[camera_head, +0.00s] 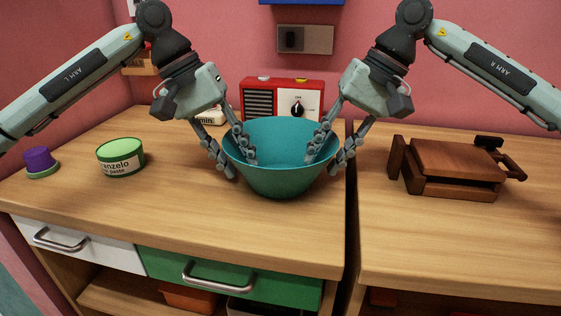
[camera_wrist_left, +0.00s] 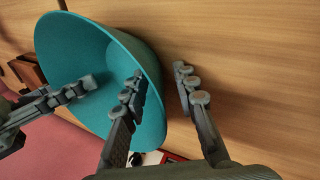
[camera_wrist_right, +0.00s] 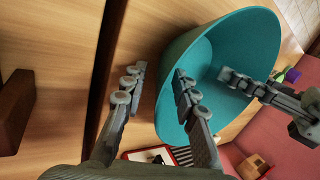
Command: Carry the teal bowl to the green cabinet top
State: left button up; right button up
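The teal bowl (camera_head: 278,180) stands upright on the wooden counter top (camera_head: 190,215), near its right edge. Below this top is a cabinet with a green drawer front (camera_head: 240,281). My left gripper (camera_head: 240,168) straddles the bowl's left rim, one finger inside and one outside. My right gripper (camera_head: 324,167) straddles the right rim the same way. In the left wrist view the bowl (camera_wrist_left: 60,50) shows a gap to the outer finger. In the right wrist view the bowl (camera_wrist_right: 245,45) also shows a gap to the outer finger. Both grippers look open.
A red radio-like box (camera_head: 290,90) stands behind the bowl. A green labelled tin (camera_head: 121,158) and a purple-topped item (camera_head: 38,160) stand at left. A dark seam separates the right counter (camera_head: 420,245), which holds a brown wooden object (camera_head: 455,160). The left counter's front is clear.

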pick_arm(q)
jog(key=shift+d+f, duration=0.15)
jog(key=shift+f, duration=0.15)
pick_arm(e)
jog(key=shift+a+f, duration=0.1)
jog(key=shift+f, duration=0.15)
pick_arm(q)
jog(key=shift+c, duration=0.6)
pick_arm(e)
jog(key=shift+c, duration=0.6)
pick_arm(q)
grip_shut()
pick_arm(e)
grip_shut()
